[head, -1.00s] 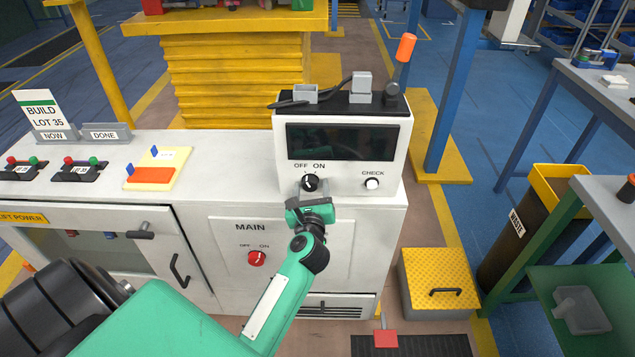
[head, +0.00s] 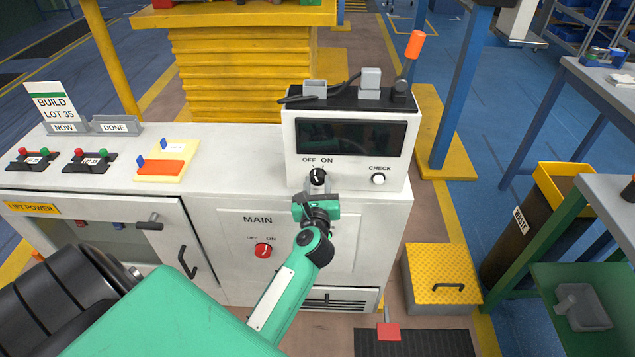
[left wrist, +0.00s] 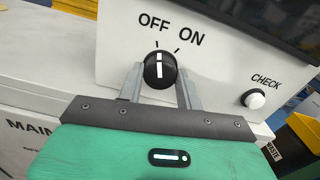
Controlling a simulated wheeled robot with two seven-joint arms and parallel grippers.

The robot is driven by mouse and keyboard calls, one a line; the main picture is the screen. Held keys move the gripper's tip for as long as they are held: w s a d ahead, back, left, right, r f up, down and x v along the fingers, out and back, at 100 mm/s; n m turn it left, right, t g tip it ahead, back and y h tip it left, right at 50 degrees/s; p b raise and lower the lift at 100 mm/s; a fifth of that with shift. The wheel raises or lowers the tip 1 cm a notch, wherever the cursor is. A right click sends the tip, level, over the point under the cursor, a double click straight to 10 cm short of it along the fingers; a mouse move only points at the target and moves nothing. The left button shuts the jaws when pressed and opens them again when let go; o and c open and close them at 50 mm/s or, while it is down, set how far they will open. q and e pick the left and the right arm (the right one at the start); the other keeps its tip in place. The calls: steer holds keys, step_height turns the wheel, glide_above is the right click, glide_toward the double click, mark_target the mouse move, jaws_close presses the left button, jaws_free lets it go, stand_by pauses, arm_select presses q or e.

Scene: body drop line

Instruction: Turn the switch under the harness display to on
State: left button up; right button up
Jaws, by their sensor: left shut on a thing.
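The harness display (head: 350,136) is a white box with a dark, blank screen on the left cabinet. Its black switch knob (head: 317,176) sits below the screen, under the OFF and ON labels; it also shows in the left wrist view (left wrist: 159,58). There its white pointer line stands near the OFF-side tick. My left gripper (head: 317,184) is at the knob, seen close in the left wrist view (left wrist: 160,82), with one finger on each side, shut on it. The fingers partly hide the knob in the head view. My right gripper is not in view.
A white CHECK button (head: 378,179) is right of the knob. A red MAIN knob (head: 263,250) is on the cabinet front below. A yellow step box (head: 440,270) stands on the floor to the right. An orange lamp (head: 415,44) rises behind the display.

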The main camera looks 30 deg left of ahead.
arm_select(q)
steer(key=shift+r+p, duration=0.2)
steer(key=shift+p, duration=0.1)
steer(key=m+p, duration=0.6)
steer(key=m, duration=0.1)
steer(key=shift+a, duration=0.2)
steer(key=shift+f+m+p, duration=0.1)
steer(key=shift+m+p, duration=0.2)
steer(key=shift+p, duration=0.1)
steer(key=shift+m+p, duration=0.45)
steer(key=shift+m, duration=0.15)
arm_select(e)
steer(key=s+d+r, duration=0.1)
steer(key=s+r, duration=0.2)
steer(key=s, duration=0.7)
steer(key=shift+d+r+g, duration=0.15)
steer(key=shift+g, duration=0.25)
arm_select(q)
steer(key=shift+d, duration=0.2)
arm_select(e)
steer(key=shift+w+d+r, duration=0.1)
